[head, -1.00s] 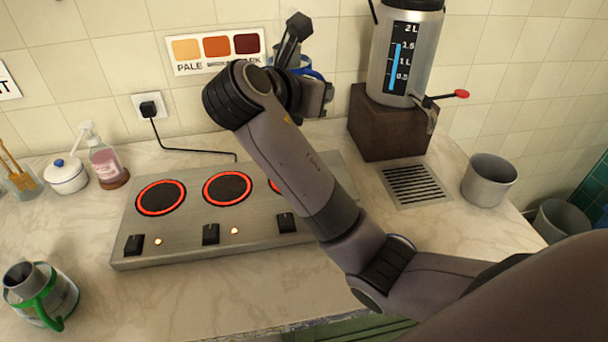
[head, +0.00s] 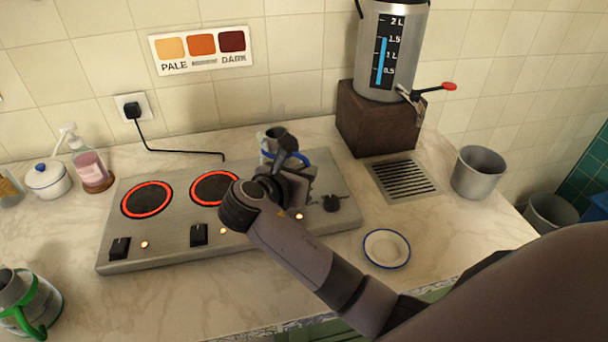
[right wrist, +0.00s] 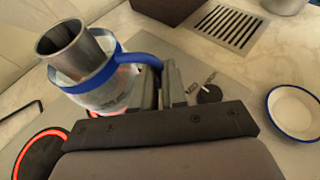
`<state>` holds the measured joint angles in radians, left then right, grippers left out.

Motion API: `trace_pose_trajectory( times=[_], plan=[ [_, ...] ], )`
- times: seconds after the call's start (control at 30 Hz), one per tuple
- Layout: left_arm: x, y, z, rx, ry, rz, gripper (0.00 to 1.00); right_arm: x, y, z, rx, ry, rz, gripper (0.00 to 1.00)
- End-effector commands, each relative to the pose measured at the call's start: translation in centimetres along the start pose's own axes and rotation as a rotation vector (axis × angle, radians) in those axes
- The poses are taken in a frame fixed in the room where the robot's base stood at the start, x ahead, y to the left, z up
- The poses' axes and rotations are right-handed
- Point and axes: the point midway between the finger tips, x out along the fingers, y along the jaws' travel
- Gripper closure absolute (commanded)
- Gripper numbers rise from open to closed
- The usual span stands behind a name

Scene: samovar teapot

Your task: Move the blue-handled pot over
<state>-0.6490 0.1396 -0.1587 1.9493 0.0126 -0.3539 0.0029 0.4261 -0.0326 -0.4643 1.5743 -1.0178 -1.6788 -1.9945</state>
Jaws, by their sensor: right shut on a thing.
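My right gripper (head: 302,172) covers the right burner in the head view. My left gripper is not in view.
A green-handled pot (head: 30,305) stands at the front left. The samovar (head: 392,50) sits on a brown block (head: 375,120) by a drain grate (head: 404,178). A blue-rimmed saucer (head: 386,248) and a grey cup (head: 478,172) are at right. Two visible burners glow red.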

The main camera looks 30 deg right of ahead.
Motion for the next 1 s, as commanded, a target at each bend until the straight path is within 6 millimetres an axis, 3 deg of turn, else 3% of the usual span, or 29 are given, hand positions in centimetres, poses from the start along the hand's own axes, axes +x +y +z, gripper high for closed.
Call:
trace_pose_trajectory(
  times=[0.4, 0.43, 0.5, 1.0],
  plan=[
    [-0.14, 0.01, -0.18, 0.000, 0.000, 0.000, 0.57, 0.19, 0.05, -0.38, 0.004, -0.004, 0.001, 1.00],
    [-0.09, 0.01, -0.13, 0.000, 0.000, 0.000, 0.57, 0.25, 0.04, -0.58, 0.001, -0.001, 0.000, 0.81],
    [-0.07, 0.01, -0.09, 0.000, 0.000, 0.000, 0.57, 0.25, 0.04, -0.58, 0.002, -0.001, 0.000, 0.61],
    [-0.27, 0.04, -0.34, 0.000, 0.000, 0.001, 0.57, 0.21, 0.01, 0.00, 0.001, -0.001, 0.000, 0.61]
  ],
)
